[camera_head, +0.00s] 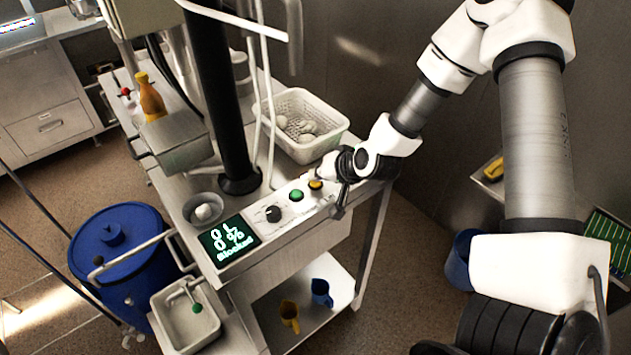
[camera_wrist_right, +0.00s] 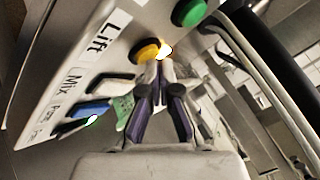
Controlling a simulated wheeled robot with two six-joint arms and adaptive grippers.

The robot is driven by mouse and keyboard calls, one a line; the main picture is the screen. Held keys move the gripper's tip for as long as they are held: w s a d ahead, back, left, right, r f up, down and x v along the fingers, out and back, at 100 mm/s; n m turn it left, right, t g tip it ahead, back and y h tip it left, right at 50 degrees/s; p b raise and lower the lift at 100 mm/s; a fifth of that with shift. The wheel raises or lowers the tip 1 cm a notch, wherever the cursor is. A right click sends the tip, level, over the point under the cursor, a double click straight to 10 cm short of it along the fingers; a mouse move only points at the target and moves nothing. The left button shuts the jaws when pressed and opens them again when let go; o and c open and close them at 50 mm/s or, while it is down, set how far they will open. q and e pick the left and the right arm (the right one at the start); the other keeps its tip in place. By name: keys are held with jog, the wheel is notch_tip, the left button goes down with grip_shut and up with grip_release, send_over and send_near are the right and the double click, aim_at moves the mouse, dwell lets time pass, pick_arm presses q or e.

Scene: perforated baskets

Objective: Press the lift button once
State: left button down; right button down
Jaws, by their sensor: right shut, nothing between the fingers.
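A yellow button (camera_head: 315,184) sits on the slanted front panel of the cart, beside a green button (camera_head: 296,195). In the right wrist view the yellow button (camera_wrist_right: 146,51) is next to the printed word "Lift" (camera_wrist_right: 108,35), and the green button (camera_wrist_right: 188,12) is above and to the right. My right gripper (camera_wrist_right: 160,68) is shut and empty. Its fingertips are at the lower right edge of the yellow button; I cannot tell if they touch it. In the head view the right gripper (camera_head: 327,182) is at the panel's right end. My left gripper is not in view.
A display (camera_head: 229,241) reads "8%" and "Blocked", with a black knob (camera_head: 273,213) beside it. A white perforated basket (camera_head: 330,145) with pale round items stands behind the panel. A black column (camera_head: 212,90) rises from the cart. A blue drum (camera_head: 120,290) stands at left.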

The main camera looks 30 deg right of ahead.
aim_at(318, 183)
jog(key=shift+f, duration=0.25)
dwell(0.4)
jog(key=shift+r+p, duration=0.65)
jog(key=shift+r, duration=0.25)
notch_tip(318, 183, up, 5)
jog(key=p, duration=0.4)
jog(key=shift+r+p, duration=0.1)
jog(key=shift+p, duration=0.2)
